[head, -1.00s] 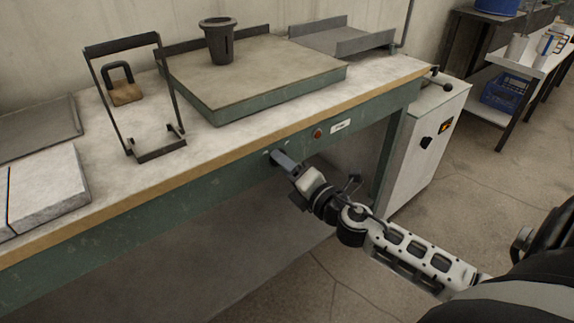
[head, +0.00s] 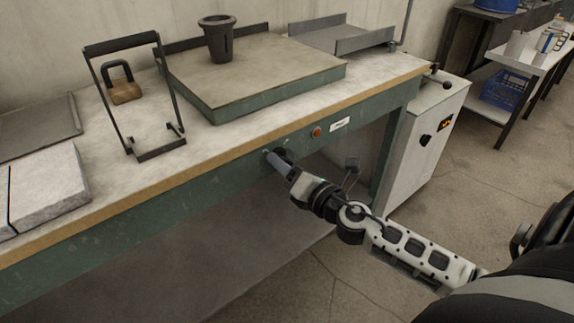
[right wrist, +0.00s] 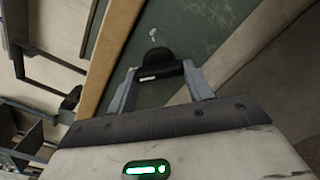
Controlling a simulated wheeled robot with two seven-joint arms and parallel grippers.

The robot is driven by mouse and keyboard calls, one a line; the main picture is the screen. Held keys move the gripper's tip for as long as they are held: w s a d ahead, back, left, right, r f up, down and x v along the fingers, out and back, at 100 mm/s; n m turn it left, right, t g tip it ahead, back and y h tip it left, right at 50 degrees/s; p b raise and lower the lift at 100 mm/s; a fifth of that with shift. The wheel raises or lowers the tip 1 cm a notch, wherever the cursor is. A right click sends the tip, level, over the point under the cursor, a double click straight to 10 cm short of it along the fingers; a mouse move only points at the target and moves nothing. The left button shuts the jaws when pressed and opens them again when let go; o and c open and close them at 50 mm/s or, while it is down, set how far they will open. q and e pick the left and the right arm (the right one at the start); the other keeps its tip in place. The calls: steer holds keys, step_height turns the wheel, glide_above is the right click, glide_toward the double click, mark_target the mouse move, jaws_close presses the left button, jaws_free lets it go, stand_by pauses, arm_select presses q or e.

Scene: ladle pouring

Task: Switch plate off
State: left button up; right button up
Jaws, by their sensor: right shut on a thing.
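The plate (head: 270,75) is a flat grey slab with green sides on the workbench. On the bench's green front panel is a dark round switch knob (head: 284,153), mostly hidden by my gripper in the head view. My right gripper (head: 274,158) is shut on this knob. In the right wrist view, the black knob (right wrist: 158,66) with a pale line on it sits between the two fingers of my right gripper (right wrist: 160,73). A small orange-red lamp (head: 317,132) and a white label (head: 340,125) are right of the knob. My left gripper is out of view.
A dark cup-like vessel (head: 217,42) stands on the plate. A black frame stand (head: 157,148), a wooden block with a dark handle (head: 126,93) and a pale slab (head: 45,188) are on the bench. A white cabinet (head: 424,140) stands at the bench's right end.

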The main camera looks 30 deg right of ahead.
steer(key=shift+f, duration=0.1)
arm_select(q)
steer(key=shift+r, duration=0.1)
arm_select(e)
steer(key=o, duration=1)
steer(key=shift+s, duration=0.1)
arm_select(q)
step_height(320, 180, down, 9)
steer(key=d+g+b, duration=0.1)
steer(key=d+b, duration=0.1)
steer(key=b, duration=0.4)
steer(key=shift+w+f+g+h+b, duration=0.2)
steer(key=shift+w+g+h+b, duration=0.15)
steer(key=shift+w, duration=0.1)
arm_select(e)
steer(key=s, duration=1)
steer(key=s+d, duration=0.1)
steer(key=s, duration=0.4)
steer(key=shift+s+d, duration=0.1)
steer(key=shift+s, duration=0.25)
